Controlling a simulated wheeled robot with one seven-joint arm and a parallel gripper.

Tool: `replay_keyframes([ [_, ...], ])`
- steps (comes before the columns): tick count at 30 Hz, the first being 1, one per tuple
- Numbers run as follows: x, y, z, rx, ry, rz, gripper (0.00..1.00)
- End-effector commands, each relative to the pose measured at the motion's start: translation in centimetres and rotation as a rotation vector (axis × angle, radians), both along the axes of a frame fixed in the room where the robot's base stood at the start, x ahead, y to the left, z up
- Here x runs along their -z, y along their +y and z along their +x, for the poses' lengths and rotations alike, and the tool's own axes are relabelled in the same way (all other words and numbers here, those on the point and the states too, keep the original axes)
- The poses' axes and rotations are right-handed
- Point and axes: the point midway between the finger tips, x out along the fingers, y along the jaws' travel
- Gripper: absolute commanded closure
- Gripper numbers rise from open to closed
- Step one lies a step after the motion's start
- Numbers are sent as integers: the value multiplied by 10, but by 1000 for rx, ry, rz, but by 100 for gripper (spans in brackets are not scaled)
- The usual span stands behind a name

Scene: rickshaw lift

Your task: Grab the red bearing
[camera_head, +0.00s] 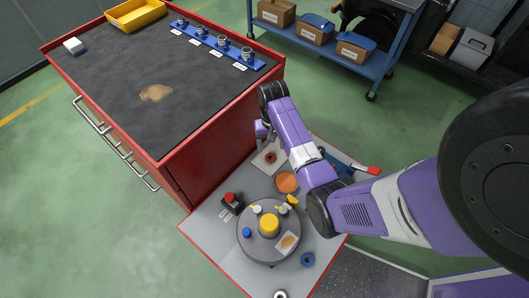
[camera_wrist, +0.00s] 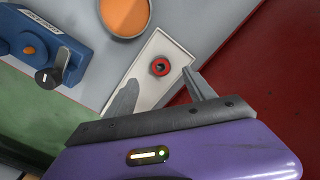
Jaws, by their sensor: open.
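The red bearing (camera_wrist: 160,67) is a small red ring with a dark centre. It lies on a pale rectangular plate (camera_wrist: 144,82) in the wrist view. In the head view the bearing (camera_head: 270,157) shows on the same plate, close to the red cabinet. My gripper (camera_wrist: 160,94) is open and empty. Its two grey fingers point toward the plate, one on each side of the bearing in the picture. The bearing appears just beyond the fingertips. I cannot tell the height between them. In the head view my arm hides part of the gripper.
An orange disc (camera_wrist: 125,15) and a blue device with a dark knob (camera_wrist: 58,50) lie beside the plate. The red cabinet (camera_wrist: 255,85) stands close on the right in the wrist view. A round grey turntable (camera_head: 249,242) with several parts and a red button box (camera_head: 231,200) share the grey bench.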

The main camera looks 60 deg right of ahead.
Motion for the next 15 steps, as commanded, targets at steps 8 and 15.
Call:
replay_keyframes([
  [8,22,0,-1,1,3,2,37],
  [15,50,-1,-1,0,2,1,37],
])
